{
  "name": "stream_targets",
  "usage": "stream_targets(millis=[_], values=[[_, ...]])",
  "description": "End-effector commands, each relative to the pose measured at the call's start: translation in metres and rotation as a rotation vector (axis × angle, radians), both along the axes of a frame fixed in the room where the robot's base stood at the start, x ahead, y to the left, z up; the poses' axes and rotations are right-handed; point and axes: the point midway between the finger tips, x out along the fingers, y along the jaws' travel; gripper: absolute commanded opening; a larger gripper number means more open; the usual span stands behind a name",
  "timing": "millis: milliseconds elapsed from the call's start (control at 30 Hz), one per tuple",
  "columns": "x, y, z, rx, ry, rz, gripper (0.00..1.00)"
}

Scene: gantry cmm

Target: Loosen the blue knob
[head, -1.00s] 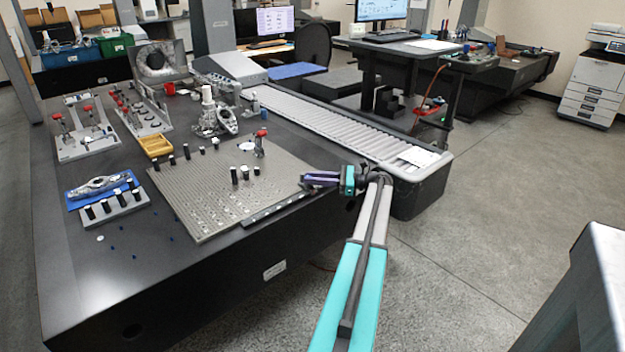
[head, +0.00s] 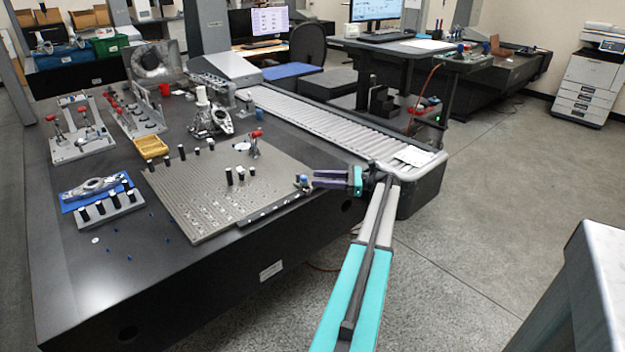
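A small blue knob (head: 304,179) stands at the right corner of the perforated grey fixture plate (head: 195,205), on the near edge of the dark table. My gripper (head: 316,179) reaches in from the right, with its fingers pointing left at the knob. Two dark fingers show with a gap between them, and nothing is seen held. The fingertips are just right of the knob; whether they touch it is too small to tell.
Black posts (head: 234,175) and a red-topped clamp (head: 254,143) stand on the plate. A yellow tray (head: 151,146) lies behind it. A roller conveyor (head: 310,120) runs along the table's far right side.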

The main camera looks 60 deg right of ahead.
Motion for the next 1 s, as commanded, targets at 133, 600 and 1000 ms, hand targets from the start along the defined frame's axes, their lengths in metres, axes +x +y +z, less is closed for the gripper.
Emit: stream_targets(millis=[133, 600, 1000], values=[[-0.023, -0.012, 0.000, 0.000, 0.000, -0.002, 0.39], [-0.079, -0.037, 0.000, 0.000, 0.000, -0.002, 0.39], [-0.083, -0.038, 0.000, 0.000, 0.000, -0.001, 0.39]])
